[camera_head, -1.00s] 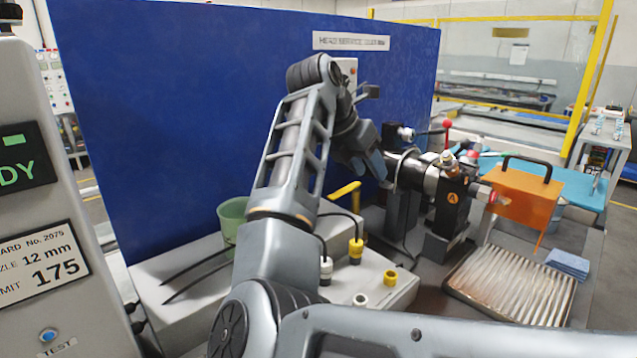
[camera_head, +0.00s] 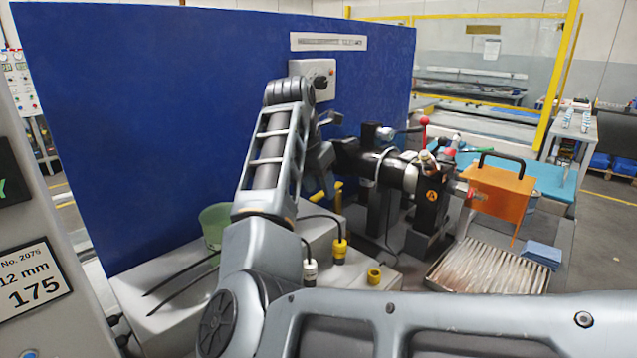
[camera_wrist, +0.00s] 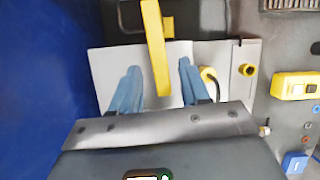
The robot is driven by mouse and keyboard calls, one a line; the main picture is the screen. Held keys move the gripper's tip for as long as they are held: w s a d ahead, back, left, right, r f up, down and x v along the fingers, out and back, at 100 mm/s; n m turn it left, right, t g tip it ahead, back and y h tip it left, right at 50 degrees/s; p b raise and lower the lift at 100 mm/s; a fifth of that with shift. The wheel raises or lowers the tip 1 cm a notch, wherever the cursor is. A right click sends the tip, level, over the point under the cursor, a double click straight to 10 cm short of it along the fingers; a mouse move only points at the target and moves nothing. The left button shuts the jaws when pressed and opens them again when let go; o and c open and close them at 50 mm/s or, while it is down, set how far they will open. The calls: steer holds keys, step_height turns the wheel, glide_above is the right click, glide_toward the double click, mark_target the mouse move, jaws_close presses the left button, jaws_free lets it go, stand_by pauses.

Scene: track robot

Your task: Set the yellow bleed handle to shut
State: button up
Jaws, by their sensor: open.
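The yellow bleed handle (camera_wrist: 155,48) shows in the wrist view as a long bar running from the top edge down between my fingers. In the head view the handle (camera_head: 339,193) is partly hidden behind my arm, above the grey box. My gripper (camera_wrist: 158,72) is open, with one blue-grey finger on each side of the handle's lower end. Gaps show between the handle and both fingers; I cannot tell the height difference. In the head view my wrist covers most of the gripper.
A blue panel (camera_head: 150,120) stands close on the left. The grey box carries a green cup (camera_head: 213,225) and yellow cable plugs (camera_head: 339,250). The black machine marked A (camera_head: 431,197), an orange guard (camera_head: 498,202) and a ribbed tray (camera_head: 485,268) are at the right.

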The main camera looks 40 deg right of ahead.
steer(key=shift+f, duration=0.1)
jaws_close()
stand_by(0.4)
